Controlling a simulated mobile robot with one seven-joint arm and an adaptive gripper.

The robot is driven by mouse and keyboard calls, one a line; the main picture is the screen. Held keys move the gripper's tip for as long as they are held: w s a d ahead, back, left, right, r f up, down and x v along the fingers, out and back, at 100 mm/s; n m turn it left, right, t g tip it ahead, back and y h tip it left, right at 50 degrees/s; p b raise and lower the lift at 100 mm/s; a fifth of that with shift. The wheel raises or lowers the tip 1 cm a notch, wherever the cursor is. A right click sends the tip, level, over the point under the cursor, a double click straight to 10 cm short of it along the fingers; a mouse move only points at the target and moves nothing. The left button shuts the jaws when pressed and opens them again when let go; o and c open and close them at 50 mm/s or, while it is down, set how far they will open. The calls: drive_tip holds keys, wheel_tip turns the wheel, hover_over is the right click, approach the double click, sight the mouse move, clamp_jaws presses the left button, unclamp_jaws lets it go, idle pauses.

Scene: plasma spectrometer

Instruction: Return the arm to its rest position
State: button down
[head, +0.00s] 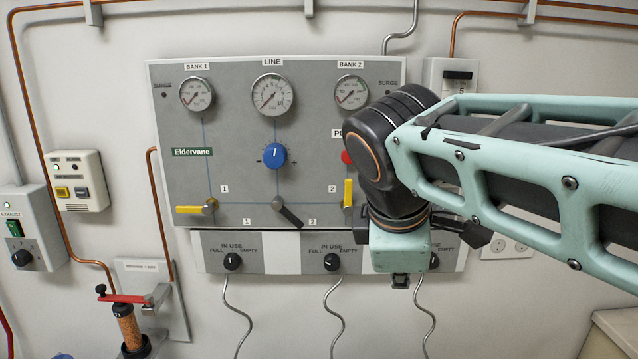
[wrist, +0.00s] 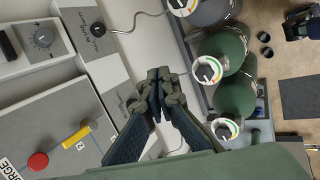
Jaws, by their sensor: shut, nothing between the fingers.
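My arm crosses the right half of the head view, in front of the panel's right side. In the wrist view my gripper (wrist: 158,82) has its fingertips together with nothing between them. The fingers point away from the camera, and no part of the panel is held. In the head view the gripper is mostly hidden behind my wrist. The grey gas panel (head: 235,120) has a blue knob (head: 275,156), a left yellow lever (head: 189,210) lying horizontal, a dark middle lever (head: 290,214) slanting down right, and a right yellow lever (head: 348,192) standing upright.
Below the panel are "in use" knobs (head: 232,261) with hoses. Green gas cylinders (wrist: 237,97) with gauges stand below in the wrist view. A red-handled valve (head: 125,299) and switch boxes (head: 78,181) are at left.

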drive_tip(key=s+d+f+m+y, duration=0.1)
drive_tip(key=s+f+m+y, duration=0.1)
drive_tip(key=s+f+m, duration=0.7)
drive_tip(key=s+m, duration=0.1)
drive_tip(key=m, duration=0.6)
drive_tip(key=shift+d+y+p, duration=0.3)
drive_tip(key=shift+d+p, duration=0.05)
drive_tip(key=shift+p, duration=0.05)
